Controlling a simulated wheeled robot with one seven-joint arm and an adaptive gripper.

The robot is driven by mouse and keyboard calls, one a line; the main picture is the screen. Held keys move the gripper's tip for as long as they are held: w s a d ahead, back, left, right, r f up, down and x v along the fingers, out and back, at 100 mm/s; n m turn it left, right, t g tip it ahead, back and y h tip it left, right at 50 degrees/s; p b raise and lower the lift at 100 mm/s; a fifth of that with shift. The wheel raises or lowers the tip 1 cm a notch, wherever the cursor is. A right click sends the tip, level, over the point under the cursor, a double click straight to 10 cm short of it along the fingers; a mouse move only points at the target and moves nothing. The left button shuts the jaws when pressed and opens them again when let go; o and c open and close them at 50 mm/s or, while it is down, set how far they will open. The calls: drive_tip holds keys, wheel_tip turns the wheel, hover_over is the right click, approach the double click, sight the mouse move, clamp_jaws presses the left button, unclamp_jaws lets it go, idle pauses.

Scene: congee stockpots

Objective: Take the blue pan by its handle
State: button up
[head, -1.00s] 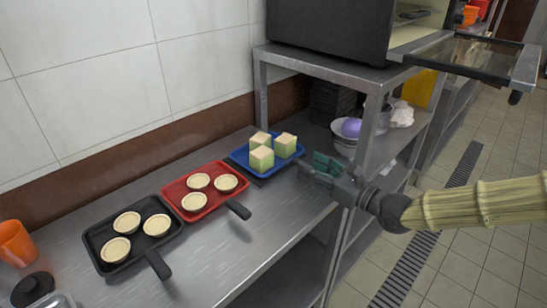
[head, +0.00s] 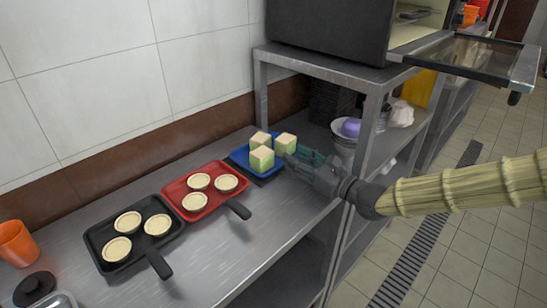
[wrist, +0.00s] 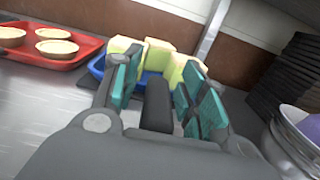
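The blue pan (head: 238,159) is on the steel counter beside the shelf and holds several pale green and cream cubes (head: 261,160). In the wrist view its blue rim (wrist: 97,66) shows behind my fingers, and its black handle (wrist: 157,104) points toward my wrist. My gripper (head: 303,160) is at the handle side of the pan. In the wrist view my gripper (wrist: 160,82) is open, with teal-padded fingers on either side of the handle and visible gaps. In the head view my gripper hides the handle.
A red pan (head: 178,188) and a black pan (head: 96,236), each with pale tarts, stand to the left. The shelf post (head: 370,135) and stacked bowls (head: 343,140) are close on the right. An orange cup (head: 16,243) stands at the far left.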

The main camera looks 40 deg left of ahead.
clamp_jaws()
drive_tip(key=shift+r, duration=0.1)
